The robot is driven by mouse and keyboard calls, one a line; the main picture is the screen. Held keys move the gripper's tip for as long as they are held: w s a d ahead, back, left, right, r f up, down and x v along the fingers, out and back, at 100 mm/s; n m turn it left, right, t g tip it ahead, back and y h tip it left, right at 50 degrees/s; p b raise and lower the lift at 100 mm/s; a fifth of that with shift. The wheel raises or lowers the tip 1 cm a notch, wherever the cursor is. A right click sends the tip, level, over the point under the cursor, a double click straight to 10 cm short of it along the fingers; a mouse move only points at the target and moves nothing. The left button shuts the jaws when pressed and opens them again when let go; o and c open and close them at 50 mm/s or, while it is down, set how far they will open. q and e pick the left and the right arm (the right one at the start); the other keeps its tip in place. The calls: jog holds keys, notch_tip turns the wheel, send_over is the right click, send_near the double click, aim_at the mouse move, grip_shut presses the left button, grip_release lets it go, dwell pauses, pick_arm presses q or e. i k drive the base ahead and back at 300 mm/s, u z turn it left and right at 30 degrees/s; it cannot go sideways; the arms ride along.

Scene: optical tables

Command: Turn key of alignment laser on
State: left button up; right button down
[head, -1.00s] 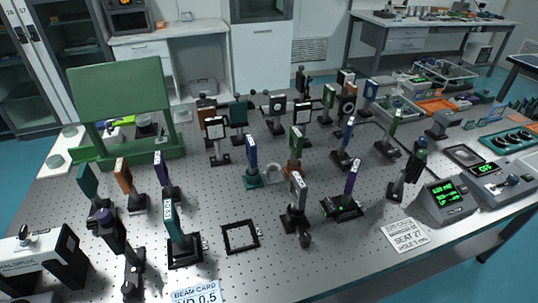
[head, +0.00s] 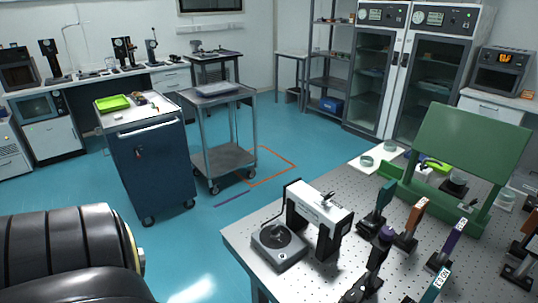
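I cannot tell for certain which device is the alignment laser. A white and black bridge-shaped unit (head: 322,208) stands at the left corner of the perforated optical table (head: 243,240), with a small dark fitting on its top and lettering too small to read. A low grey box with a round dark top (head: 279,246) stands beside it. No key shows clearly enough to say how it is turned. Neither of my grippers is in view.
Several post-mounted optics, among them a purple-topped one (head: 378,255), and a green panel stand (head: 466,150) crowd the table's right. A blue drawer cart (head: 152,170) and a grey trolley (head: 222,160) stand beyond on the blue floor. Glass-door cabinets (head: 377,75) line the back.

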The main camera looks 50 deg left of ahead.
aim_at(274, 230)
jog(key=k, duration=0.1)
jog(key=u, duration=2)
jog(key=k, duration=0.75)
jog(key=u, duration=0.75)
jog(key=k, duration=0.35)
jog(key=u, duration=0.55)
jog(key=i, duration=1.55)
jog(key=z, duration=1.65)
jog(key=i, duration=0.55)
jog(key=z, duration=0.55)
